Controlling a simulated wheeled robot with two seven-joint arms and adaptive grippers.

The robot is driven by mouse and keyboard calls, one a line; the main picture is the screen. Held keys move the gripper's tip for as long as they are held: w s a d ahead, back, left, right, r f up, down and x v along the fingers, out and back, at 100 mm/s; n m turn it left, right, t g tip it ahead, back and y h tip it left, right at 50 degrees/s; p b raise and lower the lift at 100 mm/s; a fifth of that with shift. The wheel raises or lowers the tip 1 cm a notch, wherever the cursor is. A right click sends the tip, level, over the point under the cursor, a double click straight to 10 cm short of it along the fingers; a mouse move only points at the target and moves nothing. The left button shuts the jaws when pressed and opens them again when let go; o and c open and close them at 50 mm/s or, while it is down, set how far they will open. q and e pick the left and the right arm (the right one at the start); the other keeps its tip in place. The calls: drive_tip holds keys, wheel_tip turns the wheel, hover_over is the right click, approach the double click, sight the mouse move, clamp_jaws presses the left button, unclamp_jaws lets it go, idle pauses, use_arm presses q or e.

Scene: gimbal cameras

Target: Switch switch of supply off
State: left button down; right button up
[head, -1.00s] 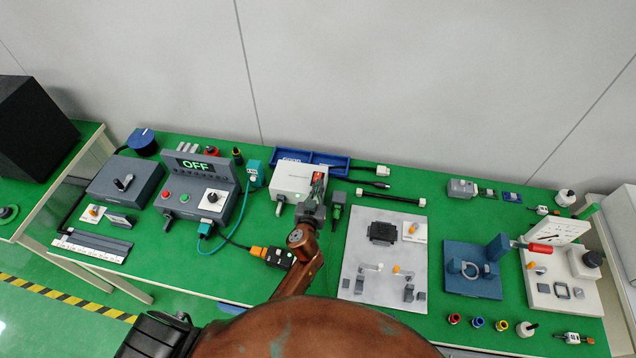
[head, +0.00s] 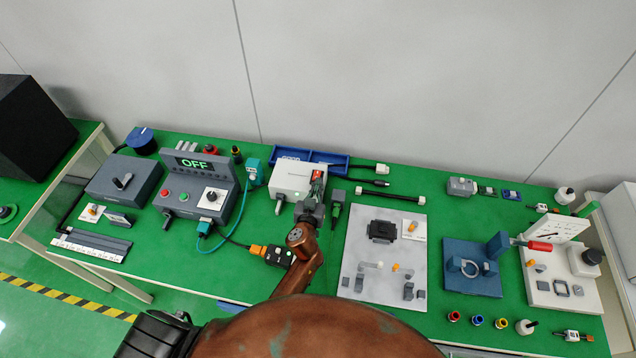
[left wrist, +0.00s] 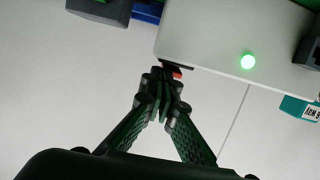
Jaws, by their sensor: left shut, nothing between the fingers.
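The supply looks to be the white box (head: 293,178) at the back middle of the green table. In the left wrist view the box (left wrist: 215,35) shows a lit green lamp (left wrist: 247,61). A small red switch (left wrist: 175,72) on a black base sits at the box's edge, partly hidden by my fingertips. My left gripper (head: 318,182) is shut and empty at the box's right side. In the left wrist view its fingertips (left wrist: 164,84) are at the switch; I cannot tell if they touch it. My right gripper is not in view.
A grey control panel (head: 170,200) with a display reading OFF stands left of the box. A blue tray (head: 335,159) lies behind it. A black connector (head: 278,257) on a cable lies in front. A grey plate (head: 375,275) with small parts lies to the right.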

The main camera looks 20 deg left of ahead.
use_arm(q)
drive_tip(key=shift+f, duration=0.2)
drive_tip(key=shift+f+b, duration=0.15)
drive_tip(key=shift+b, duration=0.2)
drive_tip(key=shift+s, duration=0.1)
